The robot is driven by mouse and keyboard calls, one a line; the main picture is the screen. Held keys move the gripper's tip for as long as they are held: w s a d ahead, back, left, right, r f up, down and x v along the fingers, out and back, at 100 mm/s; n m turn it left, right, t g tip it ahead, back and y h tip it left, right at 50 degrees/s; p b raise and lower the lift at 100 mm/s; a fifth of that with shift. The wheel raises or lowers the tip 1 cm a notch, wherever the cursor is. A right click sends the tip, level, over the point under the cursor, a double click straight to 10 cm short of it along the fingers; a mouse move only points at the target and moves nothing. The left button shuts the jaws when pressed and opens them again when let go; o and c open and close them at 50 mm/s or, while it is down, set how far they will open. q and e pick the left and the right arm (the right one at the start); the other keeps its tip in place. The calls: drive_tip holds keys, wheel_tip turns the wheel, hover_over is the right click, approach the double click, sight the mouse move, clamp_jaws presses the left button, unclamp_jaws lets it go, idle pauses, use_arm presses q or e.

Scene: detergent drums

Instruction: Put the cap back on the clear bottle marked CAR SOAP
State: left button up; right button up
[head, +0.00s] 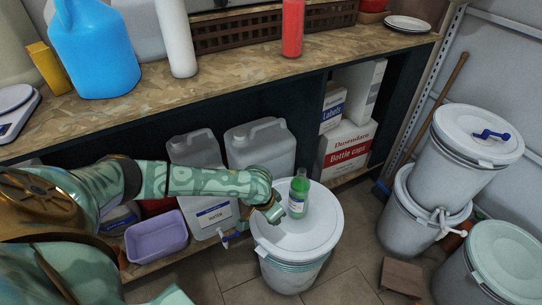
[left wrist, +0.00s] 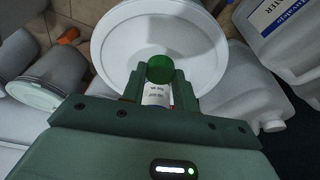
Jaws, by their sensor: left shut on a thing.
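A small green bottle (head: 299,190) with a white label stands on the white lid of a drum (head: 325,222). Its narrow neck points up; the label is too small to read. My left gripper (head: 278,213) is at the bottle's left side, low down. In the left wrist view the fingers of this gripper (left wrist: 157,92) are on either side of the labelled bottle (left wrist: 155,96), shut on it, with a round green part beyond the label. I cannot make out a separate cap. My right gripper is not in view.
Stacked drums (head: 470,140) stand at the right, the top one with a blue object (head: 491,134) on its lid. Jugs (head: 258,145) and a purple tub (head: 156,237) are on the lower shelf. A workbench (head: 235,67) runs behind. The drum lid around the bottle is clear.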

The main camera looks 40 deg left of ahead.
use_arm(q)
drive_tip(key=s+d+r+p, duration=0.2)
drive_tip(key=s+p, duration=0.1)
drive_tip(key=s, duration=0.3)
drive_tip(key=shift+s+d+r, duration=0.2)
drive_tip(key=shift+s+r, duration=0.1)
drive_tip(key=shift+r, duration=0.1)
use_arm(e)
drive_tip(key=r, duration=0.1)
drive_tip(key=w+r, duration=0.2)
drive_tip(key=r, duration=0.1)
use_arm(q)
drive_tip(key=w+d+r+n, duration=0.1)
drive_tip(key=w+d+r, duration=0.15)
drive_tip(key=r, duration=0.55)
drive_tip(key=w+d+r+n, duration=0.15)
drive_tip(key=d+r, duration=0.25)
drive_tip(key=r, duration=0.4)
drive_tip(key=w+d+v, duration=0.1)
drive_tip(key=d+v, duration=0.1)
drive_tip(key=v, duration=1.3)
drive_tip(key=shift+w+d+r+y, duration=0.2)
drive_tip(key=shift+r+y, duration=0.1)
drive_tip(key=shift+r, duration=0.15)
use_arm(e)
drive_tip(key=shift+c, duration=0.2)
